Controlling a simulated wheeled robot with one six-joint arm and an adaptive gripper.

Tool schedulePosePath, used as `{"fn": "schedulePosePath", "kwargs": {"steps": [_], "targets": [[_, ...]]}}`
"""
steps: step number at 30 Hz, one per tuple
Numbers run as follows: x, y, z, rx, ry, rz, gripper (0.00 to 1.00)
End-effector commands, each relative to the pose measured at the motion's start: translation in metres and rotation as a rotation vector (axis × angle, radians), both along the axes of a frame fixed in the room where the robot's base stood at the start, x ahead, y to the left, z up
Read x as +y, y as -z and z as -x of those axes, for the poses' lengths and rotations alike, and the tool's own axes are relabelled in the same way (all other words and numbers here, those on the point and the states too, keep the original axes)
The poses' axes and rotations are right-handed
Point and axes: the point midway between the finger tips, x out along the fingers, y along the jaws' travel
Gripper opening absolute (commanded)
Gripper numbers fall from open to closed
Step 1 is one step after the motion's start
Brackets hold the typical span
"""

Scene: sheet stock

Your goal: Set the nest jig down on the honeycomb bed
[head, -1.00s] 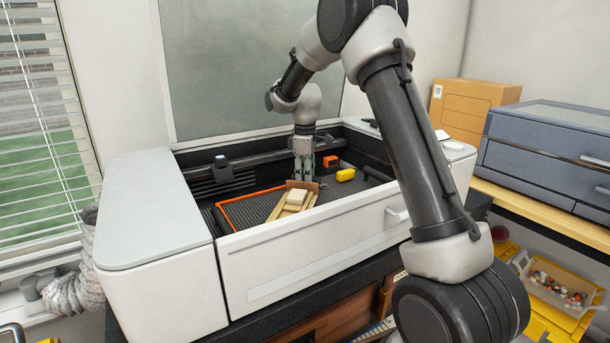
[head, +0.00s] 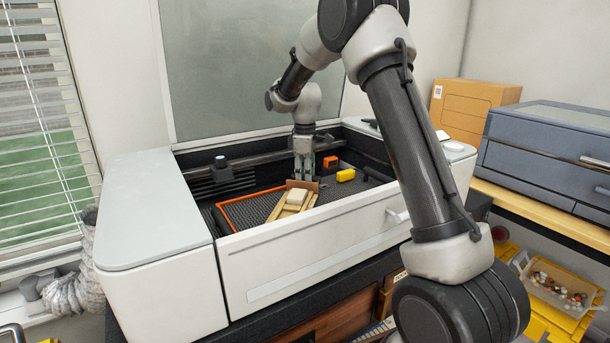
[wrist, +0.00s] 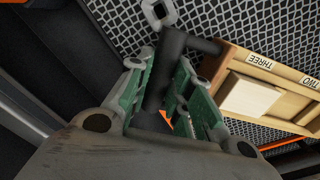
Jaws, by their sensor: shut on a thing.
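The nest jig (head: 291,207), a pale wooden piece with a light block on it and a brown upright end, is inside the machine over the dark honeycomb bed (head: 255,208). In the wrist view the jig (wrist: 222,96) carries labels reading THREE and TWO. My gripper (head: 303,177) points down at the jig's far end. In the wrist view its green-padded fingers (wrist: 165,100) are closed around a black T-shaped handle (wrist: 175,65). I cannot tell whether the jig's underside touches the bed.
An orange outline (head: 223,217) marks the bed's left part. A yellow block (head: 346,175) and an orange block (head: 331,161) sit right of the gripper. The machine's white front wall (head: 310,255) stands before the bed. Bare mesh shows left of the jig.

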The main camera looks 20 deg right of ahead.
Motion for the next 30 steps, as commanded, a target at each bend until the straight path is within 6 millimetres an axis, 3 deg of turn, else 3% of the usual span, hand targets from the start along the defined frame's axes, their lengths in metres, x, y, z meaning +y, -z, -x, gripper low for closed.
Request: {"fn": "schedulePosePath", "kwargs": {"steps": [27,28,30], "targets": [[0.0001,-0.0027,0.0001,-0.009,-0.001,0.006,0.0],[0.0001,-0.0027,0.0001,-0.009,-0.001,0.006,0.25],[0.0002,-0.0026,0.0001,-0.009,-0.001,0.006,0.38]]}}
